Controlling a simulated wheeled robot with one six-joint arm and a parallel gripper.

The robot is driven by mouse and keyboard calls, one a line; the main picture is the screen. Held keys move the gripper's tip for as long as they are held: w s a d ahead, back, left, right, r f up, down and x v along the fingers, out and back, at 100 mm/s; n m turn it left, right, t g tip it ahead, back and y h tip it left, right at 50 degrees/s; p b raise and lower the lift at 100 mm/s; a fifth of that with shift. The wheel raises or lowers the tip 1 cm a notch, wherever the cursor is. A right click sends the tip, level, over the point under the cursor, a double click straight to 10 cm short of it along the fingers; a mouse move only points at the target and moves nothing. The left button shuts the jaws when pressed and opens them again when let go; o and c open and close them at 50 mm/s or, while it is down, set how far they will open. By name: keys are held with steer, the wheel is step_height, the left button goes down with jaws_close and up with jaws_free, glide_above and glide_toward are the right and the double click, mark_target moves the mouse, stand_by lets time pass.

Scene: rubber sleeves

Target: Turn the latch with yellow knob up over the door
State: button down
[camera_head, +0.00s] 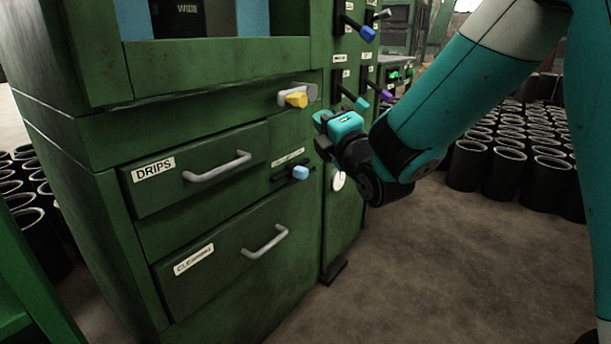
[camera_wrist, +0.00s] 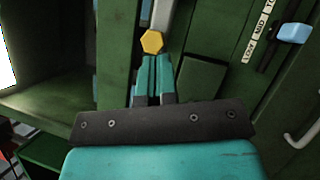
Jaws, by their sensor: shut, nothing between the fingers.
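The latch is a grey bar (camera_head: 311,91) with a yellow knob (camera_head: 296,98), on the green cabinet front above the DRIPS drawer. In the head view the bar lies roughly level. In the wrist view the six-sided yellow knob (camera_wrist: 152,41) sits just beyond my fingertips, with the grey bar (camera_wrist: 160,14) running away from it to the top edge. My gripper (camera_head: 320,146) is right of and below the knob in the head view. Its teal fingers (camera_wrist: 153,62) are together and empty in the wrist view. I cannot tell whether the tips touch the knob.
Below the latch are the DRIPS drawer handle (camera_head: 217,166) and a slider with a light blue knob (camera_head: 300,172). An opening with blue panels (camera_head: 255,18) is above. More coloured levers (camera_head: 360,104) are to the right. Black sleeves (camera_head: 466,164) stand on the floor at right.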

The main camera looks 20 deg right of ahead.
step_height(320, 180, down, 12)
steer(key=s+n+t+y+b, duration=0.2)
steer(key=n+t+y+b, duration=0.2)
steer(key=n+b, duration=0.7)
steer(key=n+y, duration=0.2)
steer(key=shift+y, duration=0.4)
steer(key=shift+s+a, duration=0.1)
steer(key=p, duration=0.4)
glide_toward(298, 95)
steer(key=w+a, duration=0.2)
steer(key=w, duration=0.3)
steer(key=shift+w+d+r+p, duration=0.2)
steer(key=shift+r+p, duration=0.15)
steer(key=shift+r, duration=0.4)
steer(key=shift+d+r+m+t+h, duration=0.1)
steer(key=shift+m+t+h, duration=0.2)
steer(key=shift+m+h, duration=0.15)
